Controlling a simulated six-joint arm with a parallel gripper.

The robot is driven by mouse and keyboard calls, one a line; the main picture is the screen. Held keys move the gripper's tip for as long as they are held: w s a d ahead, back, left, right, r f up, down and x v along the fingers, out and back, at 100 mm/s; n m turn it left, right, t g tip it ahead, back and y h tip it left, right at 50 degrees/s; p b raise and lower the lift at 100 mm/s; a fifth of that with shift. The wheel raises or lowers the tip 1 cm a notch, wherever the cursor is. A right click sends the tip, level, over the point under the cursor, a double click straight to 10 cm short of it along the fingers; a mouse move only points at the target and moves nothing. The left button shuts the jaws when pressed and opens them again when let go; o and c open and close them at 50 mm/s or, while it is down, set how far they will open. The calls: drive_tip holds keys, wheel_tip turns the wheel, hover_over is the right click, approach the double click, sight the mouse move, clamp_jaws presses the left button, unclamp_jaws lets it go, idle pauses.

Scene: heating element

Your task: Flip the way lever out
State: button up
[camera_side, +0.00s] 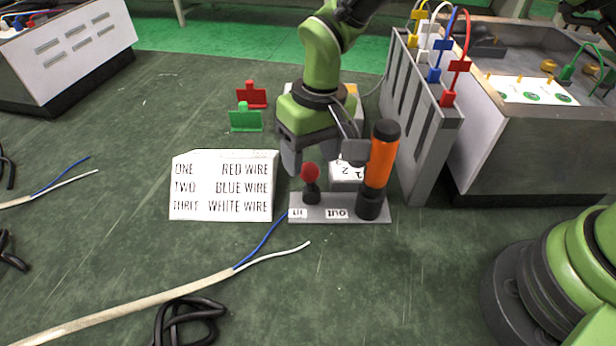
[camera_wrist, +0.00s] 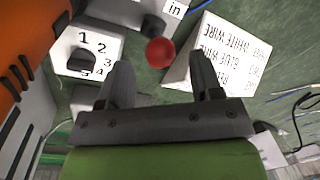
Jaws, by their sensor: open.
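The way lever is a short black stick with a red ball knob (camera_side: 310,172). It stands at the left, "in" end of a grey base plate (camera_side: 330,213), whose other label reads "out". My gripper (camera_side: 322,160) is open and points down over the plate, close to the knob. In the wrist view the red knob (camera_wrist: 160,52) shows just beyond the gap between the two fingertips (camera_wrist: 161,70). I cannot tell whether a finger touches it. An orange cylinder (camera_side: 381,160) with black ends stands upright at the plate's right end.
A white numbered box (camera_wrist: 88,50) with a dark knob sits behind the plate. A white wire-order sign (camera_side: 222,186) stands to the left. A grey slotted panel (camera_side: 420,115) rises at the right. Loose cables (camera_side: 130,303) lie in front on the green floor.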

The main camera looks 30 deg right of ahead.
sight(311, 180)
drive_tip(key=f, duration=0.5)
drive_tip(key=shift+a+f, duration=0.3)
drive_tip(key=shift+f, duration=0.05)
clamp_jaws()
drive_tip(key=shift+s+d+y, duration=0.1)
drive_tip(key=shift+s+y, duration=0.1)
drive_tip(key=shift+y, duration=0.4)
drive_tip(key=shift+t, duration=0.3)
drive_tip(key=shift+d, duration=0.1)
unclamp_jaws()
